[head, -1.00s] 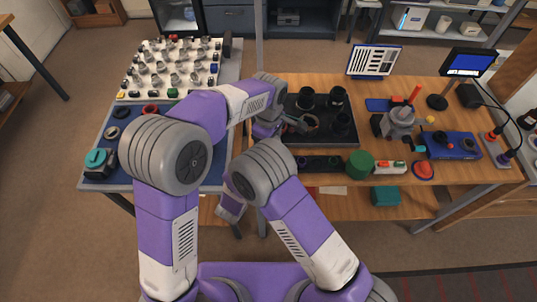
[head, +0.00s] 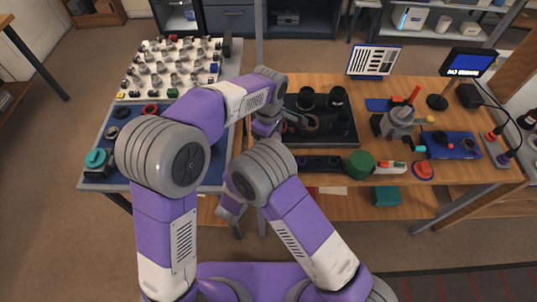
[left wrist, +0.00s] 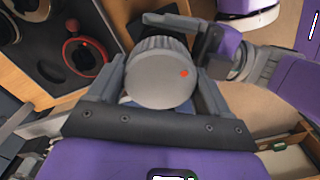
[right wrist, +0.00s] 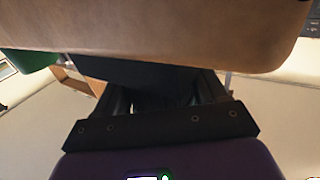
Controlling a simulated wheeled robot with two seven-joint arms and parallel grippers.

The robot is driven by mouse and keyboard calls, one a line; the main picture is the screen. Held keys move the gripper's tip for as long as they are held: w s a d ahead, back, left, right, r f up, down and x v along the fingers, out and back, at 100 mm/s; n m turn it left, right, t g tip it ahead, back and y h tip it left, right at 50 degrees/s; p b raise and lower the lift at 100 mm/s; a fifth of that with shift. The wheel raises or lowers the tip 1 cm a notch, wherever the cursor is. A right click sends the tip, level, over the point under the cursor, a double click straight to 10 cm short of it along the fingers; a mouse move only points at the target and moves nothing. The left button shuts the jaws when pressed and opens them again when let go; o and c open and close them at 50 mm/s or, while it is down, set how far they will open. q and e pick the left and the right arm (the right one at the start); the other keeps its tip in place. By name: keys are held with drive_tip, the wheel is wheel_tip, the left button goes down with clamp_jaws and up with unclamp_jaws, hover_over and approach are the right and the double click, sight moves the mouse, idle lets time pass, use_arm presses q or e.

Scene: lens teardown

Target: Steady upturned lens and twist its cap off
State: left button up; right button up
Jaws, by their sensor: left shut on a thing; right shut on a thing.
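The grey ribbed cap (left wrist: 160,78), with a red dot on its face, sits between the fingers of my left gripper (left wrist: 160,68), which is shut on it. The lens (left wrist: 150,24) shows only as a dark strip behind the cap. My right gripper's dark finger crosses beside it in the left wrist view. In the right wrist view my right gripper (right wrist: 160,95) is shut on a dark body, apparently the lens, deep in shadow. In the head view my left gripper (head: 290,122) is partly visible beside the black tray; my arms hide the cap and held lens.
The black tray (head: 345,140) holds several dark lens parts and a ring-shaped recess. A blue mat (head: 200,178) and a white board of small parts (head: 150,92) lie left. A grey fixture (head: 398,122) stands right.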

use_arm(q)
drive_tip(key=shift+r, duration=2.3)
use_arm(e)
drive_tip(key=o, duration=1.5)
drive_tip(key=shift+c, duration=0.2)
use_arm(q)
drive_tip(key=shift+r+p, duration=0.45)
drive_tip(key=shift+p, duration=0.05)
use_arm(e)
drive_tip(key=r+v, duration=0.2)
drive_tip(key=v, duration=0.7)
